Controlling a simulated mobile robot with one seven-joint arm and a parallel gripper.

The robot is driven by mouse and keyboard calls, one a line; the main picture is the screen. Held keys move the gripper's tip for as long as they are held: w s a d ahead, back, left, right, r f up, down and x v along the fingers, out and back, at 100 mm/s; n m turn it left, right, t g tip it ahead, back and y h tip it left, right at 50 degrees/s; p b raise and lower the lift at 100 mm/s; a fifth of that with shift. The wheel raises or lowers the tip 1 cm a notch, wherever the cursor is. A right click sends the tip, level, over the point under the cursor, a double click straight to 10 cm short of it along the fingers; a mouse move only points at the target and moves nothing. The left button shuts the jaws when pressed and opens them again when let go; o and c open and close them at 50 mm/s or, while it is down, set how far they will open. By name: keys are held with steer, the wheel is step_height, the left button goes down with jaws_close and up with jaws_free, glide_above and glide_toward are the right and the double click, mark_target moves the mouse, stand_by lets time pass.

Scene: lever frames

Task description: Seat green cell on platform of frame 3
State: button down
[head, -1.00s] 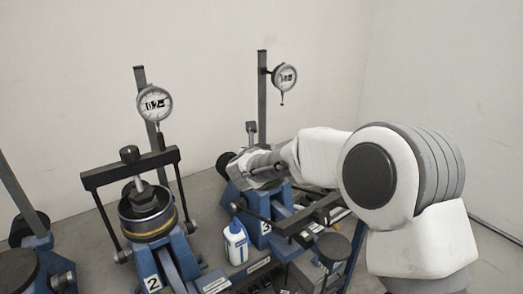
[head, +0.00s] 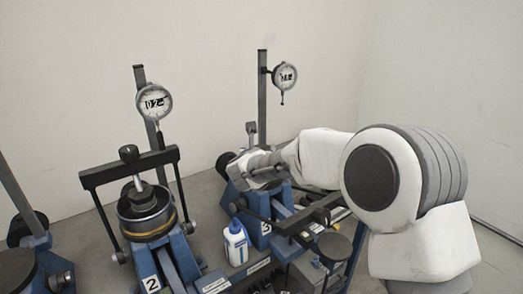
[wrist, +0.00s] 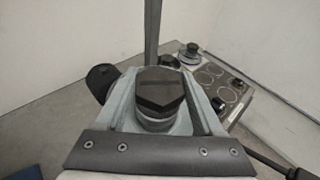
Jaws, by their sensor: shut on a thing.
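Frame 3 is the blue stand with a "3" label (head: 266,228), at the middle of the head view. My gripper (head: 250,176) is over its upper part and hides the platform. In the wrist view my gripper (wrist: 162,92) is shut on a piece with a dark hexagonal top (wrist: 160,88) and a grey ringed neck. The lower body of this piece is hidden, and no green shows, so I cannot tell its colour. I cannot tell whether it touches the platform.
A dial gauge (head: 284,75) hangs on frame 3's grey post (head: 262,110). Frame 2 (head: 150,284) stands left, with a yellow-banded cell (head: 148,232) under its yoke. A white-blue bottle (head: 236,243) stands between them. A grey tray (wrist: 212,92) with round recesses lies right in the wrist view.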

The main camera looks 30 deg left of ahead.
steer(key=shift+b, duration=0.3)
stand_by(0.5)
steer(key=shift+c, duration=0.3)
jaws_free()
steer(key=shift+o, duration=0.3)
steer(key=shift+f, duration=0.35)
steer(key=b+v, duration=0.2)
steer(key=v, duration=1.6)
steer(key=w+d+r+n+y, duration=0.25)
steer(key=d+r+n, duration=0.3)
steer(key=n, duration=0.35)
steer(key=s+d+f+n+g+h, duration=0.2)
steer(key=s+d+n+g, duration=0.15)
steer(key=d+n, duration=0.7)
steer(key=s+d+f+n+g+h, duration=0.15)
steer(key=s+d+n, duration=0.45)
steer(key=d, duration=0.8)
steer(key=s+d+f+n+g+h, duration=0.3)
steer(key=s+d+f+n, duration=0.2)
steer(key=s+d, duration=0.4)
steer(key=d+n, duration=0.1)
steer(key=d, duration=0.2)
steer(key=shift+s+d+f+n+h, duration=0.2)
steer(key=shift+d+n+h, duration=0.15)
steer(key=shift+h, duration=0.05)
